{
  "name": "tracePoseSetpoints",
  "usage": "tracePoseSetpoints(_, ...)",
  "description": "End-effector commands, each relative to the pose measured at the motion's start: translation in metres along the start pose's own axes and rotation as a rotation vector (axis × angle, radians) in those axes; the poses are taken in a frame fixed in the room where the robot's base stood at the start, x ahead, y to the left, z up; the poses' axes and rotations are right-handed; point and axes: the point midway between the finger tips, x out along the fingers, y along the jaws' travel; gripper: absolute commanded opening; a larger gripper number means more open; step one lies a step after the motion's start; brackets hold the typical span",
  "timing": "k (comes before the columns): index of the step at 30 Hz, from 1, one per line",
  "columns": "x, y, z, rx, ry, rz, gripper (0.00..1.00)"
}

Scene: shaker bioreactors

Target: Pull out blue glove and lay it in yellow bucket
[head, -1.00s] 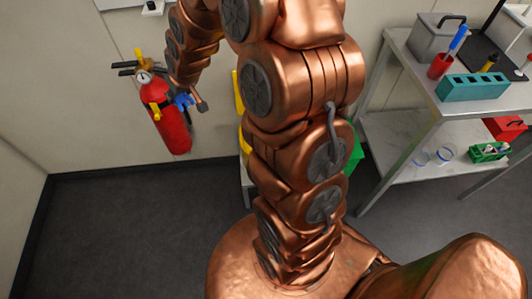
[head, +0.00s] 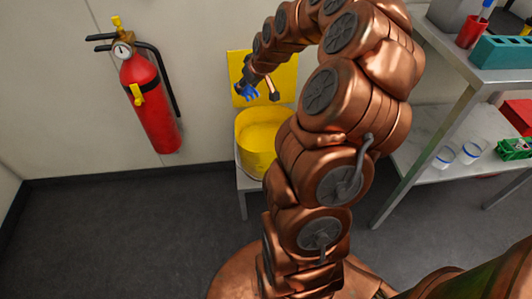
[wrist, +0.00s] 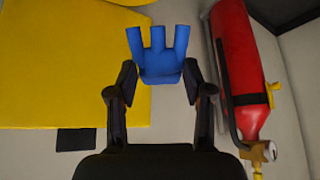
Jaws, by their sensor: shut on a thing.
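The blue glove (head: 248,91) is held in my gripper (head: 258,90), above and near the rim of the yellow bucket in the head view. In the wrist view the blue glove (wrist: 160,55) sits between the fingertips of my gripper (wrist: 160,78), with its fingers pointing away from me. My gripper is shut on it. The yellow bucket (head: 252,158) stands open on a small grey stand, and part of its right side is hidden behind my arm. Its inside looks yellow and no thing shows in it.
A yellow panel (head: 247,68) is on the wall behind the bucket. A red fire extinguisher (head: 150,103) hangs on the wall to the left. A metal shelf table (head: 395,172) with several lab items stands to the right. The floor at left is clear.

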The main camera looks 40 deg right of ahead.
Motion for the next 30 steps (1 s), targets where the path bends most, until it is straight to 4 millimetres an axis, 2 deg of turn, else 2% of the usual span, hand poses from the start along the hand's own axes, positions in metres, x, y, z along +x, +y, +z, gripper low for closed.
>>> tracePoseSetpoints(1, 0.015, 0.015, 0.016, 0.011, 0.003, 0.008, 0.34)
tracePoseSetpoints(6, 0.027, 0.051, 0.047, 0.026, -0.002, 0.024, 0.34)
tracePoseSetpoints(12, 0.031, 0.075, 0.067, 0.036, -0.003, 0.039, 0.34)
tracePoseSetpoints(20, 0.035, 0.080, 0.073, 0.037, -0.005, 0.040, 0.34)
tracePoseSetpoints(30, 0.062, 0.080, 0.091, 0.038, -0.006, 0.039, 0.34)
